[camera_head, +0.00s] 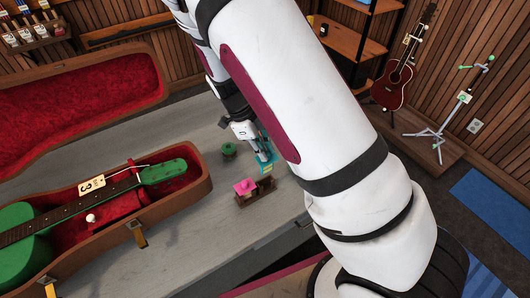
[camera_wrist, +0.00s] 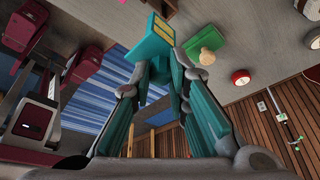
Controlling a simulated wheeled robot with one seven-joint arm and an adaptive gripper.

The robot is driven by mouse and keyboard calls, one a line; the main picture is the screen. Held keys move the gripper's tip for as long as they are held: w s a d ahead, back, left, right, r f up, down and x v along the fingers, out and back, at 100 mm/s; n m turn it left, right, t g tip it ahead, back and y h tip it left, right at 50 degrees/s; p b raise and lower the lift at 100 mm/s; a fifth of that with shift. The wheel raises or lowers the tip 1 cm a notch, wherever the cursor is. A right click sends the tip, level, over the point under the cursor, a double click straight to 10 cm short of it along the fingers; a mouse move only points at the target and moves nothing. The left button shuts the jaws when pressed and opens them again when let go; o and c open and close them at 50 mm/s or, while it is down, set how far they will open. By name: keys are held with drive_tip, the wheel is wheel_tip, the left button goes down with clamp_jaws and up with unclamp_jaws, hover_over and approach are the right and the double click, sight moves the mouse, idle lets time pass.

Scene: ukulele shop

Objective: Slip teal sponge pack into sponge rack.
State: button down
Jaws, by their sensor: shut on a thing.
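The teal sponge pack (camera_head: 266,168) is in my gripper (camera_head: 262,157), just behind the sponge rack in the head view. In the wrist view, the pack (camera_wrist: 148,52) with its yellow-orange label sits between the two fingertips of my gripper (camera_wrist: 160,66), which are shut on it. The small brown sponge rack (camera_head: 257,195) stands on the grey table. A pink pack (camera_head: 244,186) sits in its left part; the right part looks dark and empty. The teal pack appears apart from the rack, but my arm partly covers this area.
A small green object (camera_head: 229,150) stands on the table (camera_head: 185,240) left of my gripper. An open red-lined case (camera_head: 200,193) with a green ukulele (camera_head: 30,243) fills the table's left side. Bare table lies in front of the rack.

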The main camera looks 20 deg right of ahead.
drive_tip(key=shift+f+b, duration=1.2)
drive_tip(key=shift+f, duration=2.95)
drive_tip(key=c, duration=1.5)
unclamp_jaws()
drive_tip(key=shift+o, duration=0.2)
drive_tip(key=v, duration=1.2)
